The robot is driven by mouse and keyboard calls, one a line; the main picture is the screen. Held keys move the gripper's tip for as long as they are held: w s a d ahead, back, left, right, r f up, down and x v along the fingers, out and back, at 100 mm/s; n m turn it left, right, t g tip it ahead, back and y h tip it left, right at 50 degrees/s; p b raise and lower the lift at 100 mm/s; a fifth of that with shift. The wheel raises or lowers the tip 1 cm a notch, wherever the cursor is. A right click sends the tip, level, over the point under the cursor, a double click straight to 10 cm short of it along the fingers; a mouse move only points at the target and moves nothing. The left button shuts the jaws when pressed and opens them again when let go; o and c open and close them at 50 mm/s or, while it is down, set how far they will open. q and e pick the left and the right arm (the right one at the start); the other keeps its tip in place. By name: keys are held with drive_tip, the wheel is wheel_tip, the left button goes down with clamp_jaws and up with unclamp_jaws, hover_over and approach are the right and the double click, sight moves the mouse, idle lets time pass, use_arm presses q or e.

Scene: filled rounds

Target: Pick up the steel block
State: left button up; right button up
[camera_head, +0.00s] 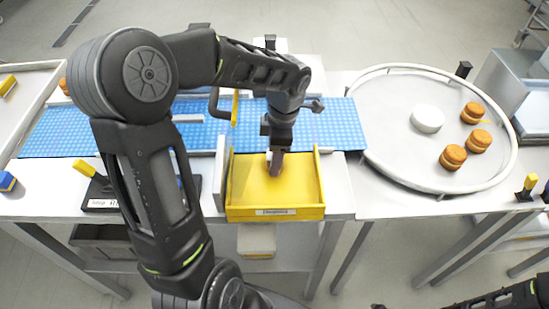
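My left arm reaches over from the left, and its gripper (275,170) points down into the yellow tray (245,203). The fingertips are near the tray's back part, low over its floor. They look close together, but they are small and seen from behind the wrist, so I cannot tell whether they hold anything. I cannot make out a steel block; it may be hidden at the fingertips or behind my arm. Part of my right arm shows at the bottom right edge, with its gripper out of view.
A blue mat (335,122) lies behind the tray. A round white-rimmed tray (390,170) at right holds a white disc (427,119) and several orange-brown rounds (452,157). An upright grey plate (220,172) stands beside the yellow tray. A dark yellow-handled device (97,207) sits at left.

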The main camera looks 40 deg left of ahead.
use_arm(q)
drive_tip(key=shift+c, duration=0.3)
clamp_jaws()
idle(0.3)
